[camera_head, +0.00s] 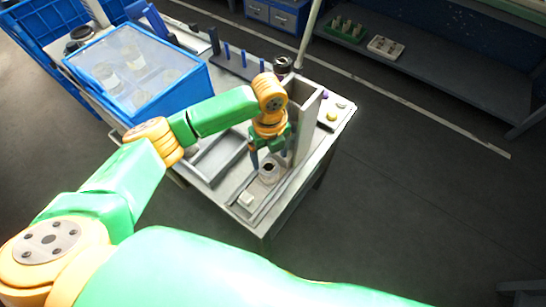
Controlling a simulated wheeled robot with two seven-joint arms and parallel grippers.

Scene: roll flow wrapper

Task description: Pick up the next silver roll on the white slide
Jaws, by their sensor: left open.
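A silver roll (268,174) with a dark centre hole stands in the pale slide (257,207) near the front right of the table. My left gripper (270,157) points down just above the roll, with its fingers apart and nothing seen between them. Whether the fingertips touch the roll is too small to tell. A small white block (245,199) sits in front of the roll at the slide's lower end. My right gripper is not in view.
A tall pale panel (306,130) stands close to the right of the gripper. A grey tray (218,158) lies to the left. A blue-framed clear box (140,75) fills the table's left part. A yellow button (332,116) is at the right edge.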

